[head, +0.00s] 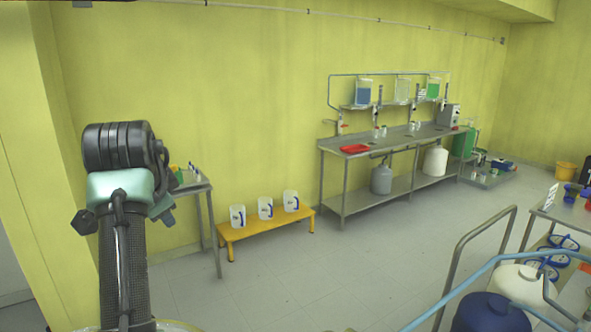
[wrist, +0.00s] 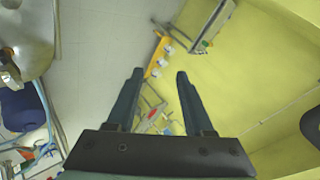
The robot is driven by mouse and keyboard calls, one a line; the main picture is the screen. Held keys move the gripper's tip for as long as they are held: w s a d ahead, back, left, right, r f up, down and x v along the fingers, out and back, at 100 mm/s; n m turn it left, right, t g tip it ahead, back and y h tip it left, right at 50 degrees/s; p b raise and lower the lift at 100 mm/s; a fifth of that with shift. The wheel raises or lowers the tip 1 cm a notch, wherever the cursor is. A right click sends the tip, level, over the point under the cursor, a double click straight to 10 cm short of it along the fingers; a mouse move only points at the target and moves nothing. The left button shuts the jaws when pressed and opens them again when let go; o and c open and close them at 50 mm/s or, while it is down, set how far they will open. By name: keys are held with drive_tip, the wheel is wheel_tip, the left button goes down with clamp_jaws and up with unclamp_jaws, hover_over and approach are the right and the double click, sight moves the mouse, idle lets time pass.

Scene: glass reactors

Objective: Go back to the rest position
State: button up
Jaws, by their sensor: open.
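My gripper (wrist: 160,78) shows in the wrist view with its two dark fingers spread apart and nothing between them. It points out over the floor and the yellow wall, apart from any object. In the head view my arm rises at the left side, bent at the top. The gripper's fingers cannot be made out there.
A steel bench (head: 400,143) with a red tray (head: 354,149) stands along the yellow wall. A low yellow stand (head: 265,228) holds three white jugs. A small table (head: 190,187) is behind my arm. A cart with a blue-topped vessel (head: 490,314) is at lower right. The middle floor is clear.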

drive_tip(key=s+d+r+n+t, duration=0.25)
drive_tip(key=d+r+t, duration=0.25)
drive_tip(key=d+r, duration=0.3)
drive_tip(key=s+d+r+n+t, duration=0.2)
drive_tip(key=s+d+r+t, duration=0.1)
drive_tip(key=d+r+t, duration=0.4)
drive_tip(key=s+d+r+n+t+h, duration=0.1)
drive_tip(key=s+d+r+n+t, duration=0.1)
drive_tip(key=s, duration=0.7)
drive_tip(key=s+d+r+n+t+h, duration=0.1)
drive_tip(key=s+d+r+t+h, duration=0.1)
drive_tip(key=s+d+r+t, duration=0.2)
drive_tip(key=s+d+r, duration=0.3)
drive_tip(key=s+r, duration=0.2)
drive_tip(key=s, duration=0.1)
drive_tip(key=shift+s+n, duration=0.2)
drive_tip(key=shift+n, duration=0.15)
